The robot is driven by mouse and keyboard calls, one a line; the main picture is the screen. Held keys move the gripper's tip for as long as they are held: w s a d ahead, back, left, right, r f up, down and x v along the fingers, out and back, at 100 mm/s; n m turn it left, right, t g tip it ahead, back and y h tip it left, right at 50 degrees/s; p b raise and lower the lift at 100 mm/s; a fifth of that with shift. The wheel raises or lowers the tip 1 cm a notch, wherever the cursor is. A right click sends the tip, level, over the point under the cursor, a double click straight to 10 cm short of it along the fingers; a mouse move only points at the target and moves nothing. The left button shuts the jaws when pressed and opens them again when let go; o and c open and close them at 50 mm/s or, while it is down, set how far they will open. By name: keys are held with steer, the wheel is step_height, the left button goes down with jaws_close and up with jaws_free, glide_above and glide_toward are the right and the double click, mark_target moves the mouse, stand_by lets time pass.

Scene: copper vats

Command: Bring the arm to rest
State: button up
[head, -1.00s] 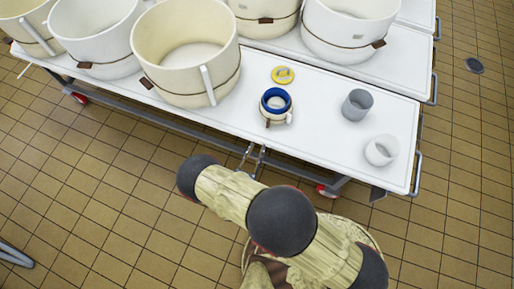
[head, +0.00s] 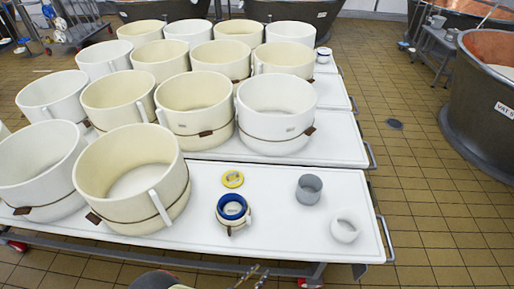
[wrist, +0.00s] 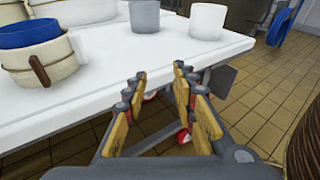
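My gripper (wrist: 160,85) shows in the wrist view with its two wood-coloured fingers apart and nothing between them. It is in front of the near edge of the white table (wrist: 105,85), beside it and apart from it as far as I can see. In the head view only the tips of the gripper (head: 250,276) show at the bottom edge, below the table's front edge. The rest of my arm is mostly out of that view.
The white table carries large cream tubs (head: 130,180), a small blue-rimmed tub (head: 233,222), a yellow ring (head: 232,179), a grey cup (head: 309,189) and a white cup (head: 345,228). A copper vat (head: 470,110) stands at right. Tiled floor (head: 425,215) is clear between.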

steer(key=s+d+r+m+g+y, duration=0.2)
steer(key=r+m+g, duration=0.2)
steer(key=r+m, duration=0.4)
steer(key=s+d+r+m+g+y, duration=0.1)
steer(key=d+r+m+g+y, duration=0.3)
steer(key=r, duration=0.6)
steer(key=s+a+r+m+g+y, duration=0.1)
steer(key=s+r+m+g, duration=0.1)
steer(key=r+m+g, duration=0.5)
steer(key=d+r+m+t+y, duration=0.1)
steer(key=d+r+m+t, duration=0.3)
steer(key=r, duration=0.7)
steer(key=d+r+m+t+y, duration=0.2)
steer(key=d+r+m+t, duration=0.2)
steer(key=d+r, duration=0.5)
step_height(320, 180, up, 3)
steer(key=shift+w+d+r+m+p, duration=0.15)
steer(key=shift+d+m+p, duration=0.2)
steer(key=shift+m, duration=0.55)
